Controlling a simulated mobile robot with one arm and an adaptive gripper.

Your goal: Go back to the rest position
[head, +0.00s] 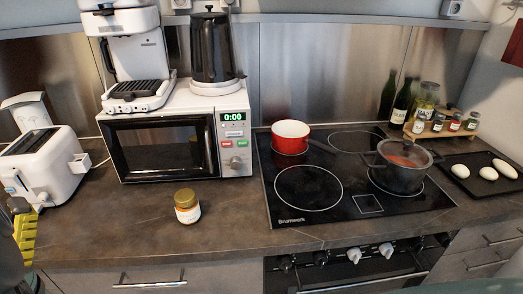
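My gripper (24,236) shows only in part at the left edge of the head view, as a yellow ridged finger beside dark parts. It is in front of the counter's left end, near the white toaster. The rest of it is cut off by the frame, so I cannot tell whether it is open or shut, or whether it holds anything.
The dark counter (120,225) holds a white toaster (45,165), a microwave (175,140) with a coffee machine (135,60) and kettle (212,50) on top, and a small jar (187,206). A red pot (290,137) and grey pot (400,172) stand on the cooktop (340,205).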

